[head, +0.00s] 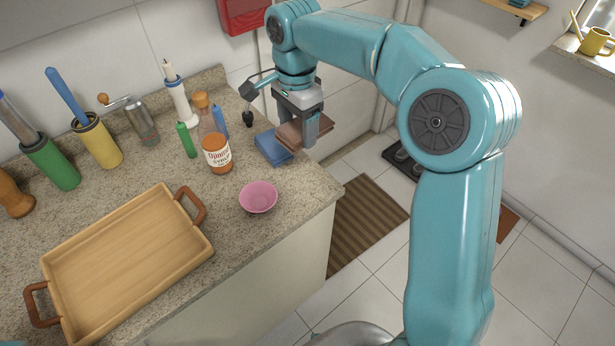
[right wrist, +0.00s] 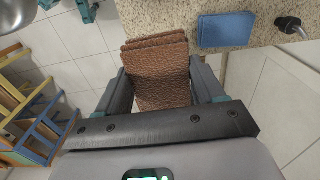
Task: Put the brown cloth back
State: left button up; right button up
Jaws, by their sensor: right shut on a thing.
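The brown cloth (head: 300,131) is a folded, textured pad. My right gripper (head: 303,127) is shut on it near the counter's right back corner. In the right wrist view the cloth (right wrist: 156,62) sits between the two fingers of the right gripper (right wrist: 160,85), its far end by the counter edge. A folded blue cloth (head: 272,147) lies on the counter just left of the brown one; it also shows in the right wrist view (right wrist: 226,30). I cannot tell whether the brown cloth touches the counter. My left gripper is not in view.
On the speckled counter (head: 315,190) stand a syrup bottle (head: 216,150), a pink bowl (head: 258,197) and a wooden tray (head: 130,265). Candles, a grinder (head: 140,125) and tall holders line the wall. A striped mat (head: 365,220) lies on the floor to the right.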

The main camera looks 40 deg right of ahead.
send_over(299, 186)
notch_tip(299, 186, down, 11)
jog(key=shift+r, duration=0.1)
notch_tip(299, 186, down, 5)
jog(key=shift+w+d+f, duration=0.1)
jog(key=shift+f, duration=0.1)
jog(key=o, duration=1)
